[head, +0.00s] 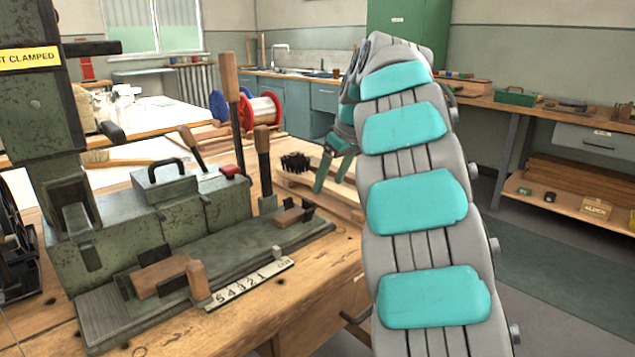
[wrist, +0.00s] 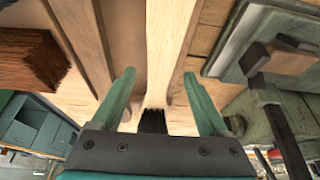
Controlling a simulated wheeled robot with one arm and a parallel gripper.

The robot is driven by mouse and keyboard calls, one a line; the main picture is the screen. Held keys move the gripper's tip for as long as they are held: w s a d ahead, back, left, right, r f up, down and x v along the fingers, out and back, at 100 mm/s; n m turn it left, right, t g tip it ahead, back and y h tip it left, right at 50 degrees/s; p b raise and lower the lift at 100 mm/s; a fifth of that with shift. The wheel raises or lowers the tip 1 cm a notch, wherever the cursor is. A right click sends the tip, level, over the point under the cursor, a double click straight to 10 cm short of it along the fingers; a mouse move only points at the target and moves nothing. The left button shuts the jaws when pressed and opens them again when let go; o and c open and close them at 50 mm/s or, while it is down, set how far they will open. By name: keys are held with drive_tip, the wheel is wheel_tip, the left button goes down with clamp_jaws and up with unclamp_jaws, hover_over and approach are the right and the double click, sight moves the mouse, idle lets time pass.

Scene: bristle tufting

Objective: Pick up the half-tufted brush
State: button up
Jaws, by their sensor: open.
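The half-tufted brush shows in the head view as a block of dark bristles (head: 295,161) on pale wooden boards, just left of my fingertips. In the wrist view a pale wooden bar (wrist: 170,45) runs up the middle with a black tuft (wrist: 153,121) at its near end; it looks like the brush, but I cannot be sure. My gripper (head: 333,172) is open and empty, with green fingers pointing down. In the wrist view the fingers (wrist: 159,76) lie on either side of the bar, apart from it. The height gap is unclear.
The green tufting machine (head: 165,205) stands left of my gripper, with upright levers near the boards. Red and blue spools (head: 260,109) stand behind. A brown bristle block (wrist: 30,62) is at the wrist view's upper left. The bench's right front edge is close.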

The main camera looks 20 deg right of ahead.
drive_tip(key=shift+c, duration=0.4)
clamp_jaws()
